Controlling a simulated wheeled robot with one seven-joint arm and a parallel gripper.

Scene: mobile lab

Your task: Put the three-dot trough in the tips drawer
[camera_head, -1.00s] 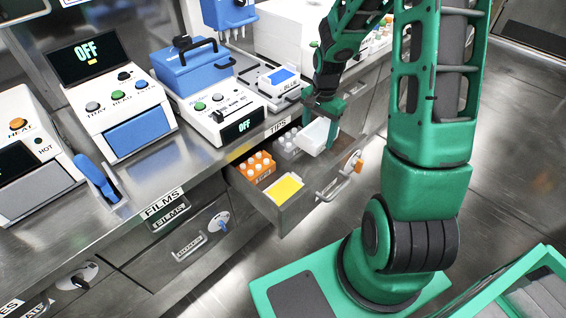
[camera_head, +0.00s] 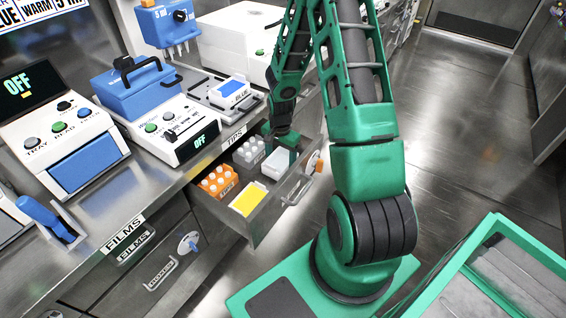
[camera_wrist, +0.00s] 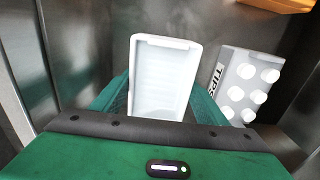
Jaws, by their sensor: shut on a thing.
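The white trough (camera_wrist: 162,82) sits between the two fingers of my gripper (camera_wrist: 160,108) in the wrist view, with its open hollow side toward the camera. No dots show on the faces I can see. In the head view my gripper (camera_head: 284,145) is down inside the open tips drawer (camera_head: 262,228), at its back right part. I cannot tell whether the trough touches the drawer floor.
The drawer also holds a grey tip rack (camera_head: 248,152), an orange rack (camera_head: 219,181) and a yellow-topped box (camera_head: 248,199). The grey rack (camera_wrist: 248,85) stands close right of the trough in the wrist view. Drawer walls are near.

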